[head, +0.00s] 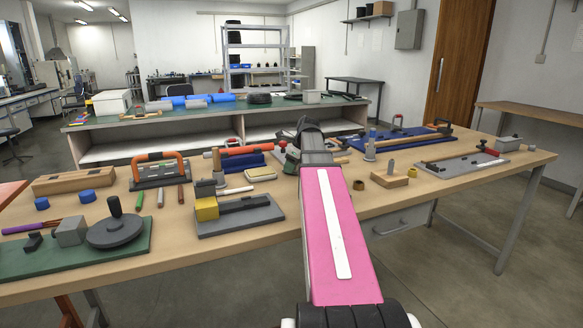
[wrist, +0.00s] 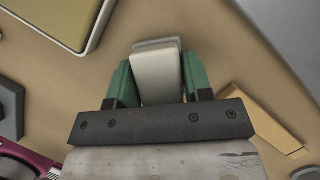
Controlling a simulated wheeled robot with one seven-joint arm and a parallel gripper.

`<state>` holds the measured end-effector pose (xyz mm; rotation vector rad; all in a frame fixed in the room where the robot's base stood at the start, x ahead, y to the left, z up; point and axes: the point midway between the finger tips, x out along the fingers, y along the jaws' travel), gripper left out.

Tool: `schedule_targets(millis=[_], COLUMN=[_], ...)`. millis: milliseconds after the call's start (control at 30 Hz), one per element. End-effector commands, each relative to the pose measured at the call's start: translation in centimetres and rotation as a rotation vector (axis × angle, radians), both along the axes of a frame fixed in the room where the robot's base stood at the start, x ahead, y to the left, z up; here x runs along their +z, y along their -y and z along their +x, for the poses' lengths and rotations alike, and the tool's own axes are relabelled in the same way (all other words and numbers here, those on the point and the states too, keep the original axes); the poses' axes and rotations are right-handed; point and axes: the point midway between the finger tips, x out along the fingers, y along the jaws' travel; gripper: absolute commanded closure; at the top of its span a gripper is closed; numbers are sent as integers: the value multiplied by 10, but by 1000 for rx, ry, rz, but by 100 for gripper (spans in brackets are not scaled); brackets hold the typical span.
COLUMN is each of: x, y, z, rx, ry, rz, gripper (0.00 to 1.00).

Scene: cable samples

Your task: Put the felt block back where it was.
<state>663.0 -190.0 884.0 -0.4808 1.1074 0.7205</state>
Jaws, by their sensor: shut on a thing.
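My gripper (wrist: 158,82) has two green fingers and shows clearly in the wrist view. It is shut on a pale grey-white block, which I take to be the felt block (wrist: 157,72). The block stands out beyond the fingertips, over the tan tabletop. I cannot tell whether its far end touches the table. In the head view my pink arm reaches over the middle of the workbench (head: 410,196) and hides most of the gripper and the block.
A grey fixture with a yellow block (head: 240,215) stands nearer. A wooden block with a peg (head: 390,177) is to the right.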

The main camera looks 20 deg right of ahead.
Motion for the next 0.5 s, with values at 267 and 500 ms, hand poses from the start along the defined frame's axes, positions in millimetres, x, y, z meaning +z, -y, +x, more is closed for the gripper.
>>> schedule_targets(millis=[267, 500], x=[-3, -9], y=[0, 0], z=[0, 0], rx=[1, 1], ry=[2, 1], rz=[0, -1], gripper=[76, 76])
